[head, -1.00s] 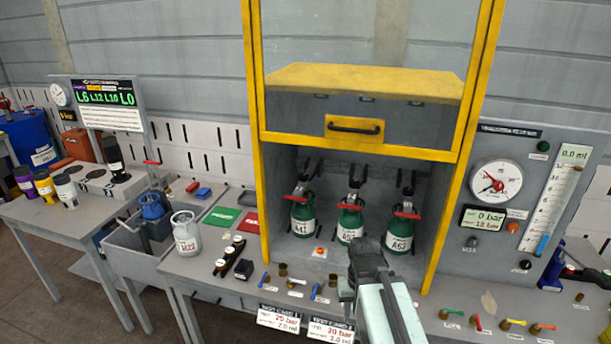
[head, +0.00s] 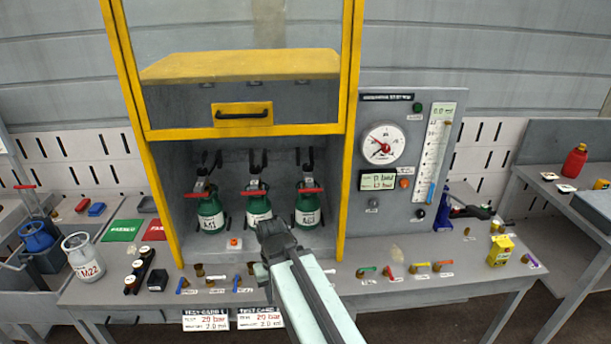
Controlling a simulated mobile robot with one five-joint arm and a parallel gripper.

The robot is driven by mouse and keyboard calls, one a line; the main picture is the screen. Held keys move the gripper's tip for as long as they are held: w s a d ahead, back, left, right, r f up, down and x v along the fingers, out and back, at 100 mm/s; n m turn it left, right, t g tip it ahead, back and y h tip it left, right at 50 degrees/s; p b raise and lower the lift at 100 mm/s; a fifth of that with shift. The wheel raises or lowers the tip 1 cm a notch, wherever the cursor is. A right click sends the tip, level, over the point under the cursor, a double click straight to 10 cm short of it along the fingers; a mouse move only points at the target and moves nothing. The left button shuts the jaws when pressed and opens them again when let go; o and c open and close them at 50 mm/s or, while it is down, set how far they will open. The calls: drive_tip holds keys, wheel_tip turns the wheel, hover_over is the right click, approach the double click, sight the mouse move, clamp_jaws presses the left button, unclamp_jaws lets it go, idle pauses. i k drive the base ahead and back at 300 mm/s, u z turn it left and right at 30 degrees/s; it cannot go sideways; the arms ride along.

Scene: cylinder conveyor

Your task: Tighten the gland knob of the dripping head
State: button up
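Three green cylinders with white labels stand upright in a row in the yellow-framed cabinet: the left one (head: 210,216), the middle one (head: 259,208) and the right one (head: 307,212). I cannot make out a gland knob or any drip on these heads. My gripper (head: 268,238) is dark and sits in front of the middle cylinder, overlapping its lower part in the picture. Its fingers are too dark and small to show whether they are open.
The yellow-framed guard (head: 243,130) with a drawer-like handle is raised above the cylinders. A test panel (head: 400,215) with a gauge (head: 383,145) stands to the right. Small coloured tools (head: 392,272) line the bench front.

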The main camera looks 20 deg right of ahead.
sight(307, 167)
drive_tip(key=u, duration=2.3)
drive_tip(key=k, duration=0.7)
drive_tip(key=z, duration=1.1)
drive_tip(key=i, duration=1)
